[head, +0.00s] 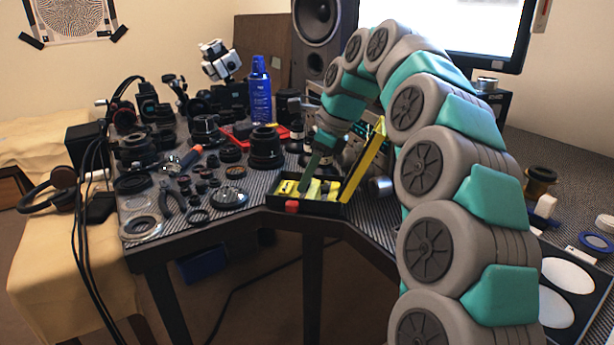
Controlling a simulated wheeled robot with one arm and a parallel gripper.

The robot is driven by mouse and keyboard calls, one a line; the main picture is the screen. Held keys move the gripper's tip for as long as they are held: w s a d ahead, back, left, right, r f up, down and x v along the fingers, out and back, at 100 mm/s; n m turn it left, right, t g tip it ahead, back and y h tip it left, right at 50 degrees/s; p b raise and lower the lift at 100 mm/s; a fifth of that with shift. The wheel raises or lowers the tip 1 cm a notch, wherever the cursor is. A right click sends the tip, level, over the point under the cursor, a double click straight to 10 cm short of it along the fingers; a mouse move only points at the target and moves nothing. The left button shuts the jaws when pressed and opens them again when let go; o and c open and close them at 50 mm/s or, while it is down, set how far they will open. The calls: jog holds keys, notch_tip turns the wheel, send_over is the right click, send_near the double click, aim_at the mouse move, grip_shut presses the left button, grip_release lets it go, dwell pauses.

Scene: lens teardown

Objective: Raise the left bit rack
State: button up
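A small black open bit case (318,209) stands at the table's near edge, in the middle of the head view. Yellow-green pieces (287,188) lie inside it. On its right side a long yellow rack (362,162) stands raised and tilted, its top leaning right.
A blue bottle (260,90) and a large black lens (266,148) stand behind and left of the case. Several lens rings and small tools cover the left table. A metal cylinder (380,186) lies just right of the case. My arm blocks much of the right table.

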grip_shut()
jog(key=shift+d, duration=0.1)
jog(key=shift+d+r+y, duration=0.15)
jog(key=shift+r+y, duration=0.05)
jog(key=shift+y, duration=0.5)
jog(key=shift+o, duration=1.9)
grip_release()
jog(key=shift+p+v, duration=0.3)
jog(key=shift+v, duration=3.6)
